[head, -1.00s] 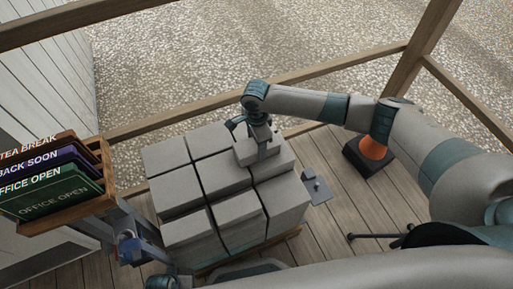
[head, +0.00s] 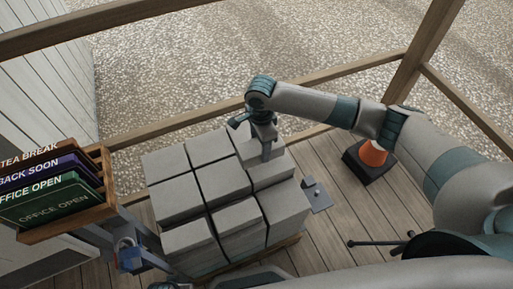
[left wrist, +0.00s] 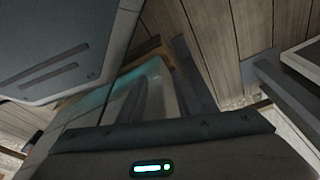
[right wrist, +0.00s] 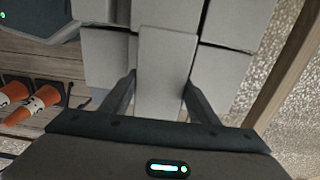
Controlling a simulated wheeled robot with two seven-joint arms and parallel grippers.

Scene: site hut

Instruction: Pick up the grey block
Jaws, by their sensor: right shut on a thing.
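Pale grey blocks (head: 177,200) stand in a close stack on a wooden pallet in the head view. My right gripper (head: 267,152) reaches down on the stack's back right part. It is shut on a grey block (right wrist: 165,65), with one finger on each side in the right wrist view (right wrist: 163,90). Other blocks lie close around the held one. I cannot tell whether it is clear of the stack. My left gripper (left wrist: 160,85) is seen only in its own wrist view; its fingers look apart with nothing between them.
A wooden rack of signs (head: 60,215) stands at the left, with a blue padlock (head: 130,256) near it. An orange cone (head: 372,155) stands right of the stack. A grey plate (head: 316,195) juts beside the blocks. Wooden rails (head: 180,123) run behind.

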